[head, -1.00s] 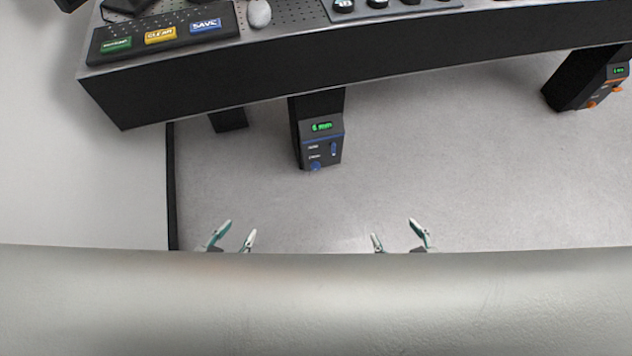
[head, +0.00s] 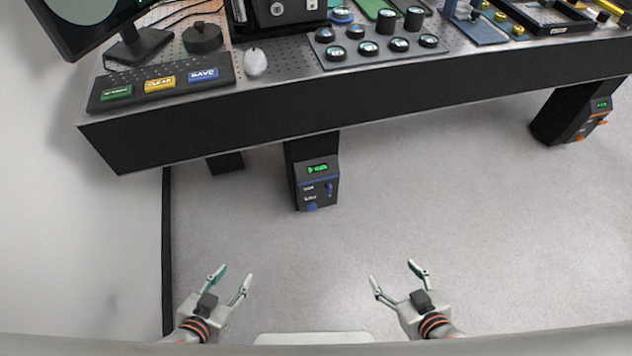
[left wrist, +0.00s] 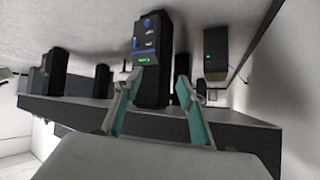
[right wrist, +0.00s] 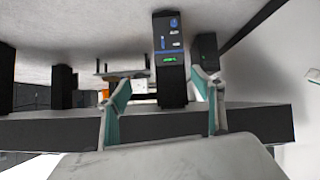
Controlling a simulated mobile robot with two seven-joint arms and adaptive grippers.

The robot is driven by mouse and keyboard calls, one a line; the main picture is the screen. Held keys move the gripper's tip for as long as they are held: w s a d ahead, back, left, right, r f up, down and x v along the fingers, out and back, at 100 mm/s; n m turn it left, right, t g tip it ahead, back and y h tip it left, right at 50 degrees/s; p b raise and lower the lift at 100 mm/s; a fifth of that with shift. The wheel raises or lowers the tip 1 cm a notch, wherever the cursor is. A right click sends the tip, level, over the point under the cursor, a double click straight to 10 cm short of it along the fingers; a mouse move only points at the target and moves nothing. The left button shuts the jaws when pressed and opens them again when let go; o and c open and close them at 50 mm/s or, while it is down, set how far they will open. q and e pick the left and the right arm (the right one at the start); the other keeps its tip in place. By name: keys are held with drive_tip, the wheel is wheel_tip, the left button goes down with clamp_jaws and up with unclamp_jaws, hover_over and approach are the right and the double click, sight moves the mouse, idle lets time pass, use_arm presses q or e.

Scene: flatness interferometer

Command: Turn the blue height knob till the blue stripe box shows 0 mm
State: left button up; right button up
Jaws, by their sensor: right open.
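The blue stripe box (head: 318,187) is a dark box on the table leg, with a blue line and a lit green display (head: 317,168). Its digit is too small to read surely. The blue height knob (head: 311,206) sits at its lower edge. My left gripper (head: 232,277) is open and empty, below and left of the box in the head view. My right gripper (head: 395,273) is open and empty, below and right of it. Neither touches the knob. The box appears upside down in the left wrist view (left wrist: 152,60) and the right wrist view (right wrist: 170,58).
The table's dark front edge (head: 270,115) overhangs the box. A keypad (head: 160,84), a white mouse (head: 255,62) and a tray of round pieces (head: 380,48) lie on top. An orange-knobbed box (head: 592,118) is on a leg at right. The floor between grippers and box is clear.

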drive_tip(key=shift+f, duration=0.1)
idle(0.3)
drive_tip(key=c, duration=1.1)
drive_tip(key=shift+w+d, duration=0.1)
